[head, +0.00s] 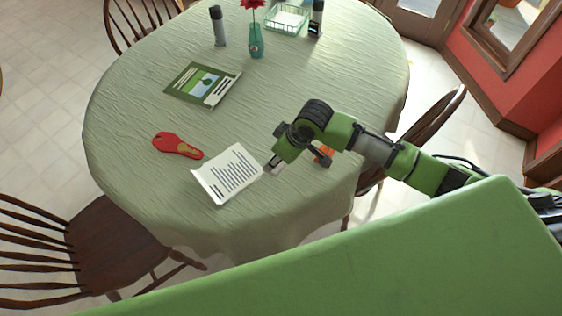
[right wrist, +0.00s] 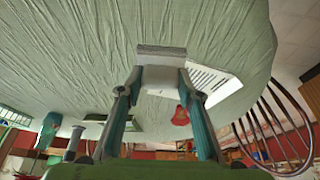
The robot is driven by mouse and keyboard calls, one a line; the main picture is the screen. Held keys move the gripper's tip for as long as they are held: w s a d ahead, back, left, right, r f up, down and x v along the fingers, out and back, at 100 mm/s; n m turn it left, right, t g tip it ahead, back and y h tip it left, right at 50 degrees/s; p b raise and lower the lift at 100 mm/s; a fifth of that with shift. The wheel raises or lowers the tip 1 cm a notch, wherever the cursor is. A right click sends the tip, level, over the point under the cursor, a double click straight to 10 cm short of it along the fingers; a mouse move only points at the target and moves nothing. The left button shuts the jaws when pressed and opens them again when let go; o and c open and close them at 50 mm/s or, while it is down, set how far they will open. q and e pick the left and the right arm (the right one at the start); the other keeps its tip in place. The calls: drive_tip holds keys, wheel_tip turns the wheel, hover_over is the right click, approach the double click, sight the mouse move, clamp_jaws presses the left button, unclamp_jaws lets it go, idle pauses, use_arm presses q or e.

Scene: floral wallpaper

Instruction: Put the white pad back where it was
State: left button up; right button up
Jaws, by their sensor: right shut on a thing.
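The white pad (right wrist: 161,72) is a small pale block. In the right wrist view it sits between the two fingertips of my right gripper (right wrist: 160,84), which is shut on it. In the head view my right gripper (head: 273,163) is low over the near right part of the table (head: 300,215), just right of the white printed sheet. Only a little of the pad shows there, and I cannot tell whether it touches the cloth. My left gripper is not in view.
The white printed sheet (head: 228,174) lies left of the gripper, with a red paddle-shaped thing (head: 177,145) beyond it. An orange thing (head: 324,155) is partly hidden behind my arm. A green booklet (head: 202,84), vase (head: 256,42) and basket (head: 287,22) are farther back. The table's centre is clear.

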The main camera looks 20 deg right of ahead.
sight(282, 163)
drive_tip(key=f, duration=0.1)
drive_tip(key=d+f, duration=0.1)
drive_tip(key=f, duration=0.1)
drive_tip(key=shift+d+f, duration=0.2)
drive_tip(key=shift+f, duration=0.55)
drive_tip(key=shift+f, duration=0.1)
drive_tip(key=o, duration=1.2)
drive_tip(key=v, duration=1.2)
drive_tip(key=shift+a, duration=0.1)
